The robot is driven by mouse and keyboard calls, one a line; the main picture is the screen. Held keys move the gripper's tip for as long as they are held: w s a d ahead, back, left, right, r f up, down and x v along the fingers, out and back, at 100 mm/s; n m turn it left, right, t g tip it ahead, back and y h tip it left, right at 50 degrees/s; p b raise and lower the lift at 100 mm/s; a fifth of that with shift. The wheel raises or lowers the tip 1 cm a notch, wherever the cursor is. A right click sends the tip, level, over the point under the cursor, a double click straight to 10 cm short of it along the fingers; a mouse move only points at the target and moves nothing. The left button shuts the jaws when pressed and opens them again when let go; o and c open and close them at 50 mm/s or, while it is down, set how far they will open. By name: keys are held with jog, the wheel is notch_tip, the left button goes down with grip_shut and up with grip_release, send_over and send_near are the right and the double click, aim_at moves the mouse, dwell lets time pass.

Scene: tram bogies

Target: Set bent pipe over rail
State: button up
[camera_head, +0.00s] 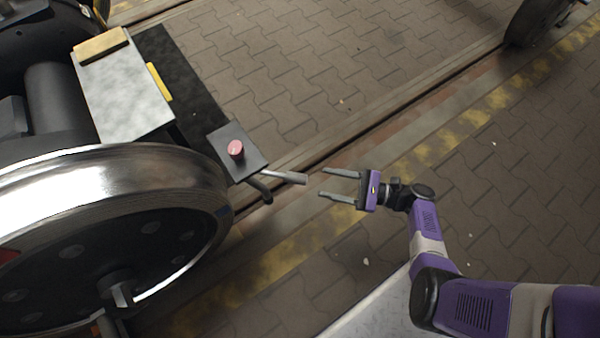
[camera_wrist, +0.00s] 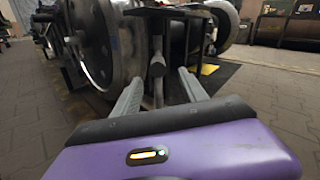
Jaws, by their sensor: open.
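A grey pipe piece (camera_head: 288,177) sticks out from a dark plate beside the large wheel, pointing toward my gripper. A black bent piece (camera_head: 262,190) curves down just below it; I cannot tell whether the two are one bent pipe. My gripper (camera_head: 328,183) is open and empty, with its fingers pointing at the grey end and a small gap between. In the wrist view a grey upright piece (camera_wrist: 157,68) shows between the fingers of my gripper (camera_wrist: 160,82), beyond them. The rail (camera_head: 400,110) runs diagonally along the paving behind my gripper.
The dark plate (camera_head: 228,138) carries a pink knob (camera_head: 235,149). A large steel wheel (camera_head: 110,230) stands at the left, with a grey block (camera_head: 120,90) above it. Another wheel (camera_head: 535,20) is at the upper right. Open paving (camera_head: 510,190) lies to the right.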

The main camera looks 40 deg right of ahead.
aim_at(303, 180)
jog(key=b+x, duration=0.1)
jog(key=x, duration=0.7)
jog(key=shift+s+a+b, duration=0.15)
jog(key=shift+s+b, duration=0.05)
jog(key=shift+b, duration=0.2)
jog(key=shift+c, duration=0.4)
grip_shut()
dwell(0.7)
